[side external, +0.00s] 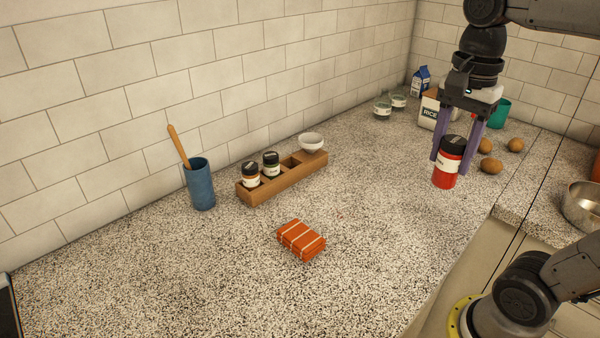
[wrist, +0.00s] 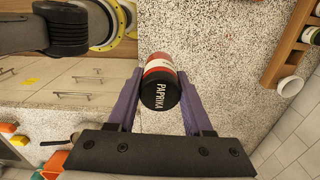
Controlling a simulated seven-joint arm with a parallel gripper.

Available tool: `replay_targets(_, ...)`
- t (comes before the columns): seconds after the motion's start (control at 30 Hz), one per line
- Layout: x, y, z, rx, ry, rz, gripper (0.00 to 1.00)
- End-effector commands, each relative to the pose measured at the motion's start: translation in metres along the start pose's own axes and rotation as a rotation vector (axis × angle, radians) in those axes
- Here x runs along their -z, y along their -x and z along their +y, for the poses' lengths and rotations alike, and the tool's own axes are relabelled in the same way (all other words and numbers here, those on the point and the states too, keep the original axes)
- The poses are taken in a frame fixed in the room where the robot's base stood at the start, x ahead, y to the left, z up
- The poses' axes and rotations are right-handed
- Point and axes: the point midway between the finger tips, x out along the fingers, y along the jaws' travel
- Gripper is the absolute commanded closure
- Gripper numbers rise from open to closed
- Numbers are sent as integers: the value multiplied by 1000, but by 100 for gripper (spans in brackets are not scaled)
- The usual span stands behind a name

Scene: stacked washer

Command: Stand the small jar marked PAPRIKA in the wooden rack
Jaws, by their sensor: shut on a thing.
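The PAPRIKA jar (side external: 448,163) is red with a white label and a black lid. Its lid lettering reads PAPRIKA in the wrist view (wrist: 160,94). My gripper (side external: 450,166) is shut on the jar, one purple finger on each side. The jar is upright over the right part of the counter; whether its base touches the counter I cannot tell. The wooden rack (side external: 290,182) stands near the tiled wall, left of my gripper. Two small black-lidded jars, one with an orange band (side external: 250,175) and one green (side external: 271,165), stand in its left part. An empty square slot shows right of them.
A white bowl (side external: 312,143) sits at the rack's right end. A blue cup (side external: 200,184) with a wooden spoon stands left of the rack. An orange-red strapped bundle (side external: 301,240) lies in front. Round brown items (side external: 490,166) are right of the jar. Counter between jar and rack is clear.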

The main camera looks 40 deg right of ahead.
Motion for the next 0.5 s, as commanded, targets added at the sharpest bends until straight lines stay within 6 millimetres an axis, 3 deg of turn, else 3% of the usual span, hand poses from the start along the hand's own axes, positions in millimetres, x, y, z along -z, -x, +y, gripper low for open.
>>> replay_targets(0.03,2,6,-19,-2,3,0,100)
replay_targets(0.23,6,21,-84,-2,8,0,100)
replay_targets(0.5,9,22,-173,-2,17,0,100)
